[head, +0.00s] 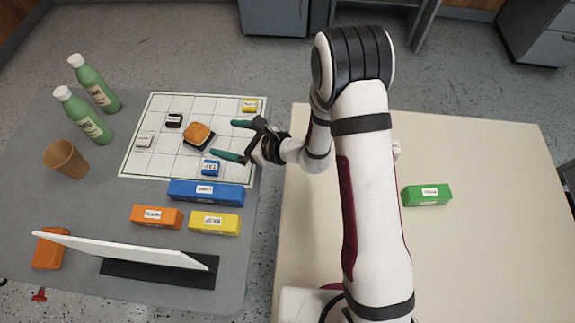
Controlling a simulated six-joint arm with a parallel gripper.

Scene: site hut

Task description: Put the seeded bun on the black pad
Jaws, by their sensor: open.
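The bun (198,132), brown with a darker top, is on the white gridded sheet in the head view. Its seeds are too small to make out. A thin black pad (208,149) shows beneath its lower right edge. The bun appears to rest on it, and most of the pad is hidden by the bun. My gripper (234,140) is open, with its two green fingers pointing left. Its fingertips are just right of the bun, apart from it, with nothing between them.
Small labelled blocks in black (174,120), white (144,141), yellow (250,105) and blue (210,168) lie on the gridded sheet (160,103). Green bottles (88,120) and a brown cup (66,159) stand left. A long blue block (206,192) lies in front. A white panel (120,249) stands nearer.

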